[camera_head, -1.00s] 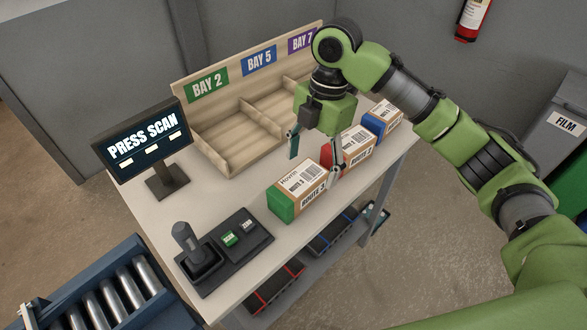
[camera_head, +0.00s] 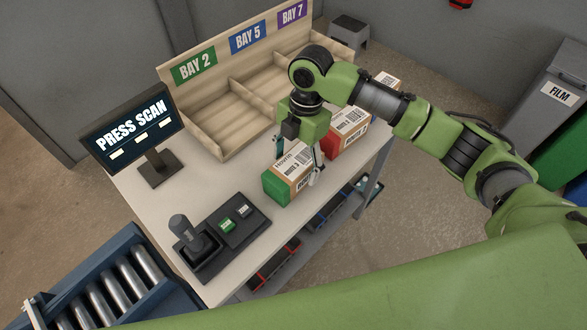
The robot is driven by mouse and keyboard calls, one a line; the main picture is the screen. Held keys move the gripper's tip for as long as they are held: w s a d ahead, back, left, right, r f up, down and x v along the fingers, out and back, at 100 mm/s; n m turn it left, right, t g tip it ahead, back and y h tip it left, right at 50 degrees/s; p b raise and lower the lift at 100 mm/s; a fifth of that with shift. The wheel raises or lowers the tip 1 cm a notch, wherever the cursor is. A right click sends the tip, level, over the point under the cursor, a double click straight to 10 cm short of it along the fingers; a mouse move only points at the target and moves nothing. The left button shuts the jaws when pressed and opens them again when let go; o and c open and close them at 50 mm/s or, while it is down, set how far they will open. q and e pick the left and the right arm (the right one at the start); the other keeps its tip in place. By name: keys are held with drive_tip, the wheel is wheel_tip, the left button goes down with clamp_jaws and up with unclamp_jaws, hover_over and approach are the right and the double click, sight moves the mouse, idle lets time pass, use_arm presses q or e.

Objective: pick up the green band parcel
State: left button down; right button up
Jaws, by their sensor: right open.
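The green band parcel (camera_head: 277,187), a cardboard box with a green end and a white label, lies on the white table near its front edge. My right gripper (camera_head: 297,163) is open above and around the parcel's far part, with one finger on the back side and one on the front side. I cannot tell whether the fingers touch it. The gripper body hides part of the box top. My left gripper is not in view.
A red band parcel (camera_head: 332,147) stands just right of the gripper. Behind is a wooden sorter (camera_head: 211,118) with bay signs. A screen (camera_head: 131,131) stands at left, and a scanner pad (camera_head: 241,229) with buttons lies left of the parcel.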

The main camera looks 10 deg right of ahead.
drive_tip(key=shift+s+a+f, duration=0.1)
drive_tip(key=shift+a+f, duration=0.05)
drive_tip(key=shift+f, duration=0.45)
drive_tip(key=shift+a+f, duration=0.15)
drive_tip(key=shift+f, duration=0.4)
drive_tip(key=shift+f+p, duration=0.3)
drive_tip(key=shift+f, duration=0.1)
drive_tip(key=shift+c, duration=0.7)
drive_tip(key=c, duration=1.2)
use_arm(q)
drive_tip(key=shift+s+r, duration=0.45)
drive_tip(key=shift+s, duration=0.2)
use_arm(e)
drive_tip(key=shift+c, duration=0.6)
